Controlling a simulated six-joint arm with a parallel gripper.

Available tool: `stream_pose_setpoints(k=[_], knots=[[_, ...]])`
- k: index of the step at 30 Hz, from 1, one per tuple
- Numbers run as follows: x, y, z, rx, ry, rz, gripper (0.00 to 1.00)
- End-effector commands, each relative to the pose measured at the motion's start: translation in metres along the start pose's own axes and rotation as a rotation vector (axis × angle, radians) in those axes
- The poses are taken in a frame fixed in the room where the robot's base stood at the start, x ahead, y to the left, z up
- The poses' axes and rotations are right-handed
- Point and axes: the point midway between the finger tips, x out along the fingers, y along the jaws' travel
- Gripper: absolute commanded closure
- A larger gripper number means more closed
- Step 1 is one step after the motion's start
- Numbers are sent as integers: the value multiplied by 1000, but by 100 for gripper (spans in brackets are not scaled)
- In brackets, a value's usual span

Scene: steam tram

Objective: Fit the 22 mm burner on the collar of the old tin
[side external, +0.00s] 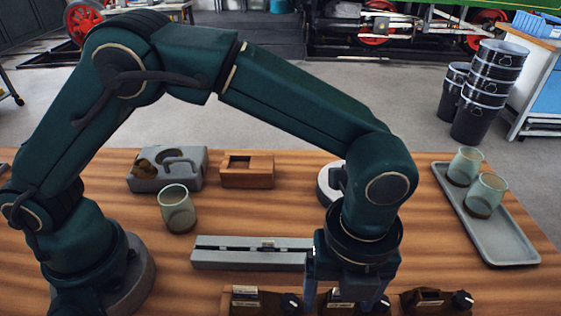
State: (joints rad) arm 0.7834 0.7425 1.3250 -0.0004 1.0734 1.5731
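My gripper (346,293) points down at the front edge of the table, over the middle one of the dark boxes (345,294) with knobs. Its two fingers stand wide apart, with part of that box showing between them. I see nothing held between them, but the fingertips are low in the picture and hard to make out. I cannot tell which things are the 22 mm burner and the old tin. Two similar dark boxes stand to the left (262,301) and right (436,301), each with a black knob and partly cut off by the frame.
A long grey slotted bar (222,260) lies behind the boxes. A glass cup (178,210), a grey recessed block (192,183) and a wooden block (248,180) stand further back. A round pale thing (326,188) is partly behind my arm. A grey tray (505,251) holds two cups.

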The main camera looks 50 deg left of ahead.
Motion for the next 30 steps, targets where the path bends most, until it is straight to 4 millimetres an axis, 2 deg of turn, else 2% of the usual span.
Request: stream_pose_setpoints(k=[4,13,17,20,23,30], knots=[[-9,-1,0,0,0,-4,19],[-47,-1,0,-3,0,-4,19],[-61,3,10,-80,0,-19,19],[-79,13,30,-248,1,-56,19],[-100,31,55,-493,8,-109,19],[-133,93,101,-1122,44,-249,19]])
